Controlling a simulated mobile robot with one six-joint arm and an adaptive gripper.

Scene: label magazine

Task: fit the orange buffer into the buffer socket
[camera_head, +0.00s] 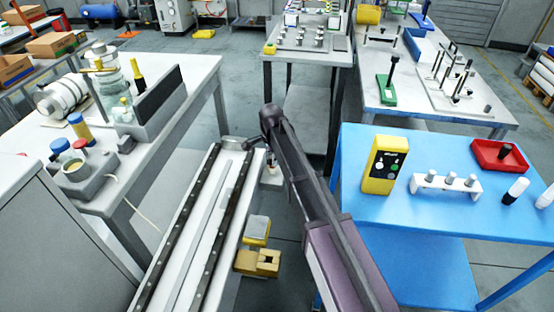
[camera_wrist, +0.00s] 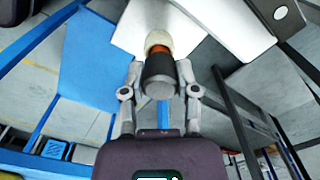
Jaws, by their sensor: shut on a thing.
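My gripper (camera_wrist: 160,75) is shut on a cylinder with a dark body, an orange band and a cream end, which I take for the orange buffer (camera_wrist: 159,50). One finger lies on each side of it in the wrist view. In the head view my gripper (camera_head: 268,148) hangs at the far right end of the long rail bench; my arm hides much of it. A pale block (camera_head: 272,180) shows just below it. A yellow block with a dark square hole (camera_head: 265,259) sits beside the rails. I cannot tell which of these is the buffer socket.
A rail bench (camera_head: 190,240) runs along the left of my arm. A blue table (camera_head: 440,225) at right bears a yellow control box (camera_head: 384,164), a white rack (camera_head: 445,187) and a red tray (camera_head: 500,158). A cluttered grey table (camera_head: 190,85) stands at left.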

